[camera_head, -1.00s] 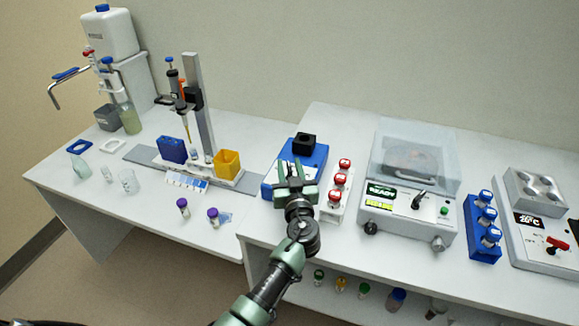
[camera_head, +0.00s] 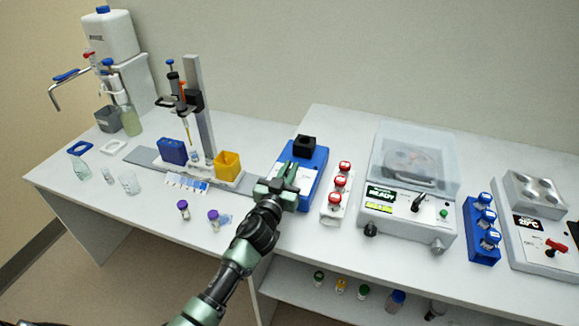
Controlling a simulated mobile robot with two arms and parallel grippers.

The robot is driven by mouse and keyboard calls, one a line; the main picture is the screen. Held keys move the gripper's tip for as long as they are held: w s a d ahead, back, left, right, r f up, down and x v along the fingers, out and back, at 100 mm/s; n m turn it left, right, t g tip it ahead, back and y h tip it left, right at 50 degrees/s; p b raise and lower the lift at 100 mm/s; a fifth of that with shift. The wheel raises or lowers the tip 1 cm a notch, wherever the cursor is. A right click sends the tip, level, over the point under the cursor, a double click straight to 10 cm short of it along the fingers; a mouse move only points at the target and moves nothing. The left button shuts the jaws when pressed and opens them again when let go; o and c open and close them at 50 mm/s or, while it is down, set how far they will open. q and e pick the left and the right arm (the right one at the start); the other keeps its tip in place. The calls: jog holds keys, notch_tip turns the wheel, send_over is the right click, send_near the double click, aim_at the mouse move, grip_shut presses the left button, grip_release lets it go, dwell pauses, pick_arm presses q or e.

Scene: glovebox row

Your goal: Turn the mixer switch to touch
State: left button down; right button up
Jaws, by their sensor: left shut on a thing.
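The mixer (camera_head: 311,157) is a blue box with a black cup head (camera_head: 304,144) on top, standing at the left end of the right-hand bench. My left gripper (camera_head: 288,178) is at the mixer's front left part, its fingers pointing away from me. It is shut on the mixer switch, which the fingers and wrist hide, so its setting cannot be read. My right gripper is not in view.
A white rack of red-capped vials (camera_head: 338,192) stands close right of the mixer. Beyond it is a centrifuge (camera_head: 408,185) with a clear lid. A yellow box (camera_head: 228,164) and purple-capped vials (camera_head: 213,217) are on the left bench.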

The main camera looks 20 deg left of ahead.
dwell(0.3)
pick_arm(q)
jog(key=c, duration=1.5)
grip_release()
jog(key=s+b, duration=0.1)
jog(key=s, duration=0.7)
jog(key=shift+a, duration=0.15)
jog(key=shift+f, duration=0.1)
